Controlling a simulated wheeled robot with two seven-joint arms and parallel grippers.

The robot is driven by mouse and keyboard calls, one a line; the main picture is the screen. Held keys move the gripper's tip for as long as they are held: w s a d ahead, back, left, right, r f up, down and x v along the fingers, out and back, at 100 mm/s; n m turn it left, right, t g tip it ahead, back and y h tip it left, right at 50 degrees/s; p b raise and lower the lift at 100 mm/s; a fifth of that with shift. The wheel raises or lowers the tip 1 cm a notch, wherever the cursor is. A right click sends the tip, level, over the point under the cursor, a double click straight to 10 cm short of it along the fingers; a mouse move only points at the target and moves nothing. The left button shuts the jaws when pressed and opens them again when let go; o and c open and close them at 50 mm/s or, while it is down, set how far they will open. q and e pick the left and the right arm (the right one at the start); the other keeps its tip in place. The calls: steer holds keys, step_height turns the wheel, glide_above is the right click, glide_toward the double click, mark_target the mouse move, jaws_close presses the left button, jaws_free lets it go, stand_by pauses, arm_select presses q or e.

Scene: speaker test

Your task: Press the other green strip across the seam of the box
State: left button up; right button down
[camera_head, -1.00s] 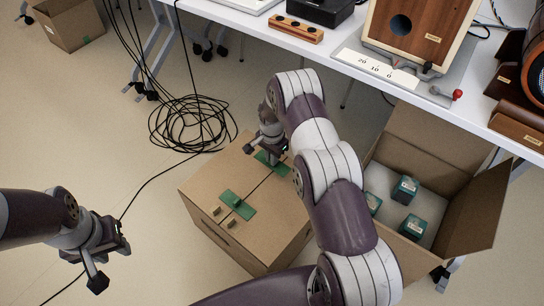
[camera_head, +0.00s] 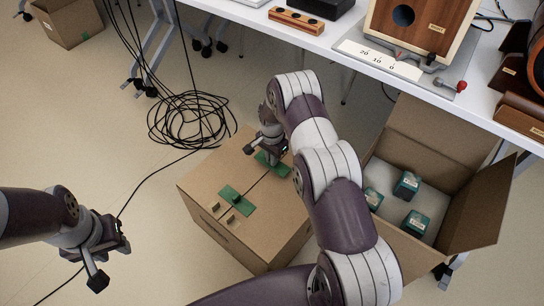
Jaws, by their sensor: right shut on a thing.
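The closed cardboard box (camera_head: 225,229) stands on the floor, its seam running across the top. One green strip (camera_head: 236,200) lies across the seam near the front, with a small raised tab on it. The other green strip (camera_head: 281,168) lies at the far part of the seam, partly hidden by my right gripper. My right gripper (camera_head: 270,156) is at this strip, pointing down, shut on its raised part; the fingertips are small and partly hidden. My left gripper (camera_head: 110,262) hangs over the floor left of the box, away from it; its finger gap is unclear.
An open carton (camera_head: 478,212) with several teal boxes (camera_head: 407,185) stands right of the closed box. Coiled black cables (camera_head: 190,122) lie on the floor behind it. The white table (camera_head: 350,45) with a wooden speaker (camera_head: 415,25) is at the back.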

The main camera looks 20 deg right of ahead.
steer(key=shift+f+b, duration=0.9)
steer(key=shift+f, duration=0.45)
steer(key=shift+r, duration=0.1)
steer(key=c, duration=1.1)
jaws_free()
step_height(320, 180, up, 8)
steer(key=p, duration=0.6)
steer(key=shift+p, duration=0.3)
